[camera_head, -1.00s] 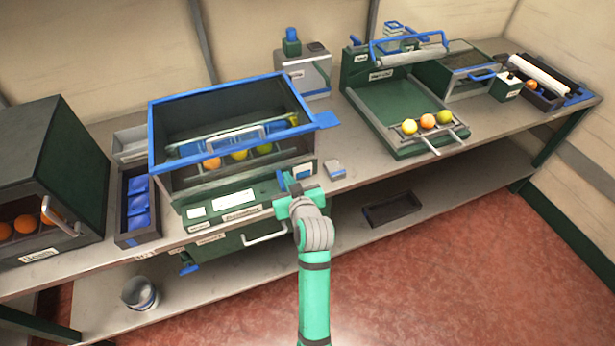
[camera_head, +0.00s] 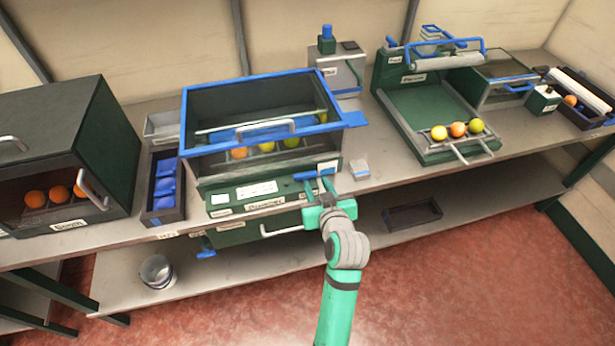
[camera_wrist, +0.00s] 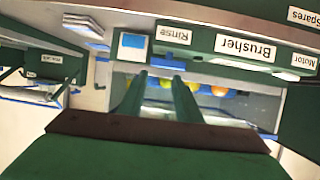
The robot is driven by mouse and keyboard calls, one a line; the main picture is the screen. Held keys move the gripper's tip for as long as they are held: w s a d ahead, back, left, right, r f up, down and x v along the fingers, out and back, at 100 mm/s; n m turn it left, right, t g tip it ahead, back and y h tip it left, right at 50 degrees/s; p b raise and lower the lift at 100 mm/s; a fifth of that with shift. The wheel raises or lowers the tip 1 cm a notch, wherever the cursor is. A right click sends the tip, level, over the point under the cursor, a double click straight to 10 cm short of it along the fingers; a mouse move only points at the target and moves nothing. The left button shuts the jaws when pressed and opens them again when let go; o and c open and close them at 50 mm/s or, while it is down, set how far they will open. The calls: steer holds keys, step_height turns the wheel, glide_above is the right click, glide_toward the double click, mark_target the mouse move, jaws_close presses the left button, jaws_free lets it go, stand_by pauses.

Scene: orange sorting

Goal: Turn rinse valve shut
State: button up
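The brusher (camera_head: 255,150) is a dark green machine with a blue-rimmed clear tank, standing on the bench. At the right end of its front panel is a blue bar (camera_head: 314,174), which looks like the rinse valve handle and lies roughly level. The Rinse label (camera_wrist: 174,35) shows upside down in the wrist view, beside a blue square (camera_wrist: 132,43). My gripper (camera_head: 318,188) is just in front of and below the blue bar; I cannot tell whether it touches. In the wrist view my gripper (camera_wrist: 160,80) has its two fingers apart with nothing seen between them.
Several coloured fruits (camera_head: 265,146) lie in the brusher. A green box with oranges (camera_head: 55,193) stands at the left, and a blue-filled tray (camera_head: 165,187) beside it. A tray machine (camera_head: 440,110) holding fruits is at the right.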

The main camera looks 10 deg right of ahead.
steer(key=v, duration=0.6)
stand_by(0.6)
steer(key=shift+r, duration=0.15)
stand_by(0.3)
